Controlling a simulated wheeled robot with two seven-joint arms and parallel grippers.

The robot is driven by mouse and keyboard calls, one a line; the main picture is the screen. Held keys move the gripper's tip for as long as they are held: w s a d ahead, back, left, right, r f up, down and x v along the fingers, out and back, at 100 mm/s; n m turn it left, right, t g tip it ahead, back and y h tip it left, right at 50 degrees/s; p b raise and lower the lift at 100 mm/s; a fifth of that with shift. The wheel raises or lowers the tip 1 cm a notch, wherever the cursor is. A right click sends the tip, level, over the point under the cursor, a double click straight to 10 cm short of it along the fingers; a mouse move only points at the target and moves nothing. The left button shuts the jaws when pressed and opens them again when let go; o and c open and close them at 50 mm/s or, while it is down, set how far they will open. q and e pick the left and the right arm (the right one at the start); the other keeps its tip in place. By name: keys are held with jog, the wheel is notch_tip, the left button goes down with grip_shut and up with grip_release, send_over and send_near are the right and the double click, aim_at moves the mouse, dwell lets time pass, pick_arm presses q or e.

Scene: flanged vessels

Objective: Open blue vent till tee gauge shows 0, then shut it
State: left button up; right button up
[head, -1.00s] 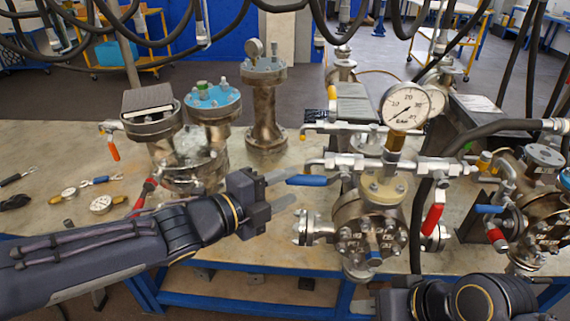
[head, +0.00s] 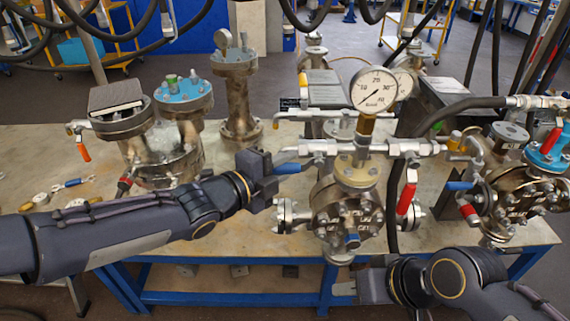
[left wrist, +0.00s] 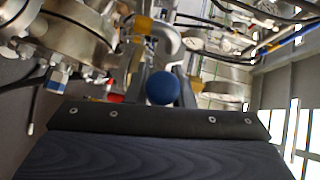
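The blue vent lever (head: 288,168) sticks out to the left from the metal manifold on the tee, roughly level. The tee gauge (head: 376,90) is a white round dial above it; its needle is too small to read surely. My left gripper (head: 277,173) is at the lever's free end, its fingers apart around it. In the left wrist view the lever's round blue end (left wrist: 163,88) faces the camera between the fingers; contact cannot be told. My right gripper (head: 347,289) is low in front of the bench, its finger opening unclear.
A red lever (head: 406,200) hangs down on the manifold's right side. The flanged vessel (head: 347,212) stands below the gauge. Another vessel with blue and red levers (head: 520,185) stands right. Vessels (head: 160,145) stand at left. Hoses hang overhead and behind.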

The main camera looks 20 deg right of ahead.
pick_arm(q)
grip_shut()
jog(key=shift+f, duration=0.1)
jog(key=shift+f+b, duration=0.15)
jog(key=shift+b, duration=0.3)
jog(key=s+d+f+n+t+y+b, duration=0.1)
jog(key=d+f+n+t+b, duration=0.2)
jog(key=n+t+b, duration=0.5)
jog(key=s+d+f+n+t+b, duration=0.1)
jog(key=d+f+n+t+b, duration=0.2)
jog(key=b, duration=2.7)
jog(key=shift+d+f+n+t+y+b, duration=0.25)
jog(key=shift+n+t, duration=2.35)
jog(key=shift+n, duration=3.5)
jog(key=shift+d+r+n+y, duration=0.15)
jog(key=shift+r+n+y, duration=0.05)
jog(key=shift+n+y, duration=0.15)
